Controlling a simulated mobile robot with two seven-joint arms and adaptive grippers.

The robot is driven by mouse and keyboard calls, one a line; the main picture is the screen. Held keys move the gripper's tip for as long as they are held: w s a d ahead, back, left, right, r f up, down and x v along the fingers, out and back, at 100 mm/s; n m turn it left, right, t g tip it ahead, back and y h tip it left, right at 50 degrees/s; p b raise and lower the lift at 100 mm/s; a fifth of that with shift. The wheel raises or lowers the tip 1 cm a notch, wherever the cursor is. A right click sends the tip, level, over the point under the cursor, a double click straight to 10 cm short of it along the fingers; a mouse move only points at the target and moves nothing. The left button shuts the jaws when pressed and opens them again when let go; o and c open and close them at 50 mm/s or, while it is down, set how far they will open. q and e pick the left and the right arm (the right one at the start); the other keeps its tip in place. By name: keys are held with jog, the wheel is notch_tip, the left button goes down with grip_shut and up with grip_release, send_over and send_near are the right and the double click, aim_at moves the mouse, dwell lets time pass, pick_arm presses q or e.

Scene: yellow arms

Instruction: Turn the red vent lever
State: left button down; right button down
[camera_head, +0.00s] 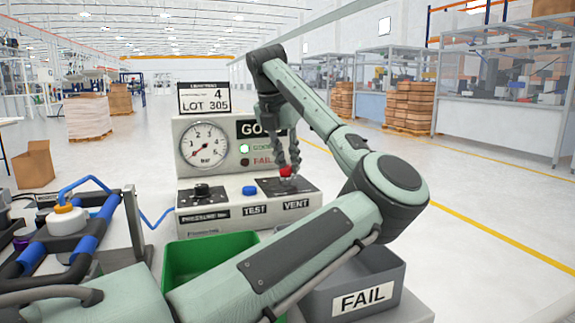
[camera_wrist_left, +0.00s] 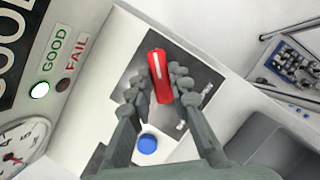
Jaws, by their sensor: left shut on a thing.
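The red vent lever (camera_head: 286,172) sits on a dark plate above the VENT label on the grey test station (camera_head: 193,201). In the left wrist view the red lever (camera_wrist_left: 160,76) has a white stripe and stands between the two fingers. My left gripper (camera_head: 287,164) reaches down from above and is shut on the lever. The left wrist view also shows the left gripper (camera_wrist_left: 159,86), with its fingers on both sides of the lever. My right gripper is not in view.
A blue TEST button (camera_head: 249,190) and a black pressure knob (camera_head: 202,190) are left of the lever. The green GOOD lamp (camera_head: 244,148) is lit. A green bin (camera_head: 190,262) and a grey FAIL bin (camera_head: 390,272) stand in front, partly behind my arm.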

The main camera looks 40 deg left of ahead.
pick_arm(q)
jog(key=c, duration=1.4)
grip_release()
jog(key=v, duration=1.2)
jog(key=shift+d, duration=0.1)
